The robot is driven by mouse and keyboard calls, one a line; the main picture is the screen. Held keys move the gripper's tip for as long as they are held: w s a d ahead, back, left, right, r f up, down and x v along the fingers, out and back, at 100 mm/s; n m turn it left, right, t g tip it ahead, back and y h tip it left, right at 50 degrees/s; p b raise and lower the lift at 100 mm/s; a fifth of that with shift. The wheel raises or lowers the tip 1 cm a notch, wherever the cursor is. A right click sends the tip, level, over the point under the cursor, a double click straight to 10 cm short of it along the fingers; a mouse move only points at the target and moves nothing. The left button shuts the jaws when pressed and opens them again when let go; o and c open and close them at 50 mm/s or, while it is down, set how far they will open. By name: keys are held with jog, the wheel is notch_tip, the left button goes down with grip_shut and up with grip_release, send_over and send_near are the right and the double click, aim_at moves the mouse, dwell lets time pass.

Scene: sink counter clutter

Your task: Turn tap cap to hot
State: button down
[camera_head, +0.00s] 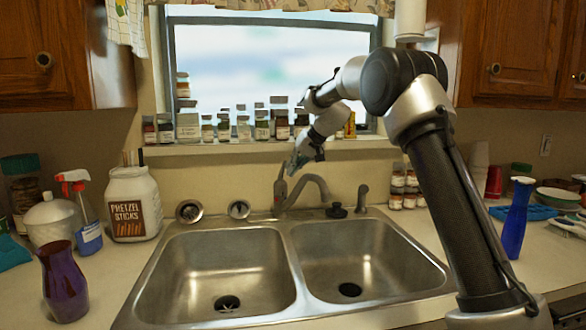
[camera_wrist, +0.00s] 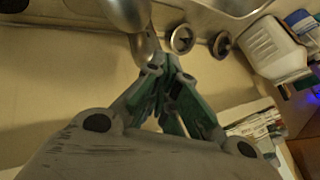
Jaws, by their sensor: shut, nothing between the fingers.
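The tap (camera_head: 312,188) is a grey metal spout that curves over the double sink. Its upright cap lever (camera_head: 280,190) stands at the spout's base, behind the sink. My gripper (camera_head: 291,171) is shut and empty, reaching down from above right, with its tips right by the top of the lever. In the wrist view, my gripper (camera_wrist: 165,72) points at the silver tap (camera_wrist: 130,14), its green-sided fingers drawn together at the tips. The tips overlap the end of the lever there; I cannot tell whether they touch it.
The double sink (camera_head: 290,262) is empty. Spice jars (camera_head: 262,124) line the window sill (camera_head: 270,147) behind the tap. A pretzel jar (camera_head: 133,204) stands at left.

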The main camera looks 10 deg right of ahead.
jog(key=shift+a, duration=0.15)
jog(key=shift+s+a+m+t+h, duration=0.2)
jog(key=shift+a+m+t+h, duration=0.25)
jog(key=shift+a+m, duration=0.6)
jog(key=shift+s+a+m+t+h, duration=0.2)
jog(key=shift+a+m+h, duration=0.35)
jog(key=shift+a, duration=0.9)
jog(key=shift+w+a, duration=0.1)
jog(key=shift+a, duration=0.25)
